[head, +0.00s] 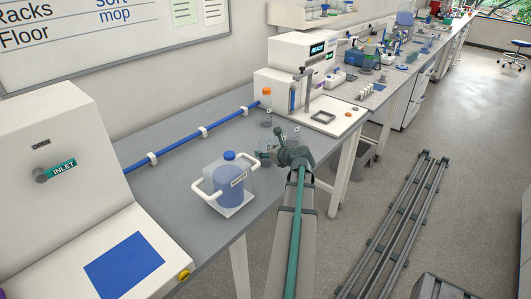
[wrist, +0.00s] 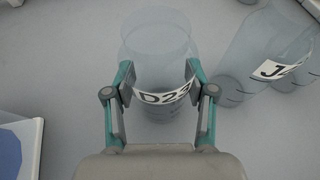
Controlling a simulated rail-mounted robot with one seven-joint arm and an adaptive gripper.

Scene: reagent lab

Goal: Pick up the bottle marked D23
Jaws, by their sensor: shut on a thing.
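The bottle marked D23 (wrist: 158,60) is clear and stands between the two fingers of my gripper (wrist: 160,83) in the wrist view. The fingertips press on its sides at the label, and the gripper is shut on it. I cannot tell from this view whether its base is lifted off the bench. In the head view my gripper (head: 265,157) is low over the grey bench, and the bottle there is small and partly hidden by the arm.
A clear bottle marked with a J (wrist: 265,55) stands close on the right. A blue-filled container with white handles (head: 228,185) sits on the bench (head: 165,180) to the left. A white machine (head: 300,60) stands behind. A blue pipe (head: 180,140) runs along the wall side.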

